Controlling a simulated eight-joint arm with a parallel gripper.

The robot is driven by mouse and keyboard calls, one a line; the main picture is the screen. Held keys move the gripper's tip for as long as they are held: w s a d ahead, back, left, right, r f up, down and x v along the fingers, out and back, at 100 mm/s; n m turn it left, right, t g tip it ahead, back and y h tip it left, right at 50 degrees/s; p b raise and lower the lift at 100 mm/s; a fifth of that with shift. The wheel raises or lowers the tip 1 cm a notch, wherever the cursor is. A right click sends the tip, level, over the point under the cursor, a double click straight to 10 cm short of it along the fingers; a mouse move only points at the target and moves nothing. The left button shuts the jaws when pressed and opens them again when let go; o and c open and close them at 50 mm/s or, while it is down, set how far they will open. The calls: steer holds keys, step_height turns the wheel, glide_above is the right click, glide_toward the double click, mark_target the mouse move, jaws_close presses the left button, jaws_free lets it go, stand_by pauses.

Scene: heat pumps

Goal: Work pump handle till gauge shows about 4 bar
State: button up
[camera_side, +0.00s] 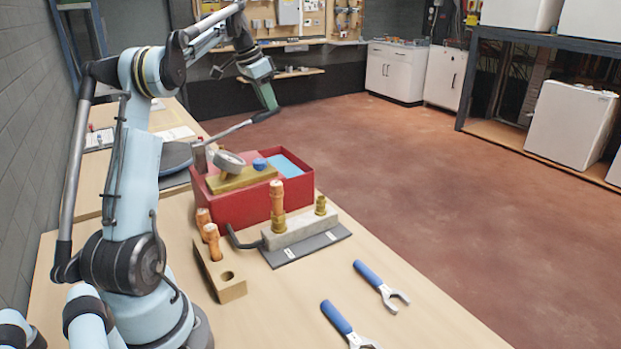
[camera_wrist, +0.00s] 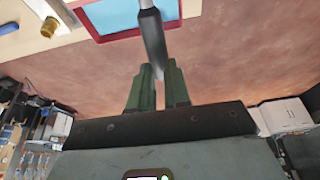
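The red pump box (camera_side: 236,208) stands on the bench with its pump handle (camera_side: 234,129), a grey lever, slanting up to the right. The round gauge (camera_side: 229,162) sits on top of the box, seen at a slant; its needle and reading are too small to tell. My gripper (camera_side: 269,108) is at the raised outer end of the handle. In the wrist view, the dark handle (camera_wrist: 152,35) runs in between the green fingers of my gripper (camera_wrist: 160,78), which are closed around its end. The red box's rim and light blue inside (camera_wrist: 115,15) show behind the handle.
A grey block with brass fittings (camera_side: 292,232) and a copper piece stands right of the box. A wooden block (camera_side: 220,276) with copper pieces is in front. Two blue-handled wrenches (camera_side: 368,273) lie on the bench. Right of the bench is open floor.

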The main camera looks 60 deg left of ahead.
steer(key=shift+f, duration=0.5)
steer(key=shift+f, duration=3.4)
steer(key=shift+r, duration=5.7)
steer(key=shift+o, duration=0.5)
